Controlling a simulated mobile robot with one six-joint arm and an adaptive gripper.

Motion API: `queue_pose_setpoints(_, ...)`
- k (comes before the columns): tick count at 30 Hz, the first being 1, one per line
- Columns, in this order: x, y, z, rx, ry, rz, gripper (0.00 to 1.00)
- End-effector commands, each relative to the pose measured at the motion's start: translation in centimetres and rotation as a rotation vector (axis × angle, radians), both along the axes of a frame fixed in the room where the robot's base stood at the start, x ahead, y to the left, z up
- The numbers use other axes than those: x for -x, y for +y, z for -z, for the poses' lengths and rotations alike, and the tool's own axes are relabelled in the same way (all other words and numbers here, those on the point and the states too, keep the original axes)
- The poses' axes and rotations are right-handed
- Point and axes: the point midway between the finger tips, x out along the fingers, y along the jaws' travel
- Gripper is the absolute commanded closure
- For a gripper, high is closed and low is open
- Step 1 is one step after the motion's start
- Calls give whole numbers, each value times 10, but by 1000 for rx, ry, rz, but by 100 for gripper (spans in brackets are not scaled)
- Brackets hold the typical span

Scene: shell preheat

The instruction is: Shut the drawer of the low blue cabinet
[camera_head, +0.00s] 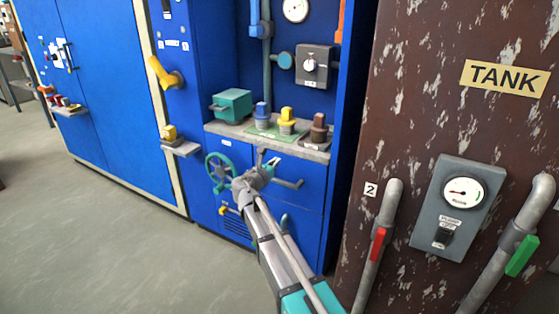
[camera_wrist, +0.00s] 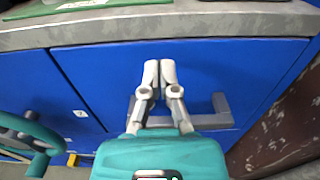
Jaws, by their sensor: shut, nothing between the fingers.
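The low blue cabinet (camera_head: 313,222) stands under a grey worktop. Its drawer front (camera_head: 313,172) is at the upper right, just below the worktop, with a grey bar handle (camera_head: 290,184). In the wrist view the drawer front (camera_wrist: 235,75) fills the middle and its handle (camera_wrist: 222,110) shows partly behind my fingers. My gripper (camera_head: 262,160) is shut and empty, fingers together, in front of the drawer front near the handle's left end. The wrist view shows the fingertips (camera_wrist: 159,66) above the handle. I cannot tell whether they touch the front, or how far the drawer stands out.
A teal handwheel (camera_head: 218,172) is left of my gripper. On the worktop (camera_head: 228,128) stand a teal box (camera_head: 232,104) and several knobbed pieces. A rusty brown tank (camera_head: 425,75) with pipes is close on the right. Open floor (camera_head: 110,240) lies to the left.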

Motion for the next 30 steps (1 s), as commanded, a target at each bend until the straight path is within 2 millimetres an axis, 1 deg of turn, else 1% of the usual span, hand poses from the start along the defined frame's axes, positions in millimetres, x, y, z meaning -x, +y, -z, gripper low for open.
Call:
queue_pose_setpoints(3, 20, 11, 0, -1, 0, -6, 100)
queue_pose_setpoints(9, 52, 28, 0, -2, 0, -6, 100)
queue_pose_setpoints(15, 77, 41, 1, -3, 1, -5, 100)
queue_pose_setpoints(21, 90, 49, 1, -3, 1, -4, 100)
queue_pose_setpoints(30, 93, 50, 1, -3, 1, -3, 100)
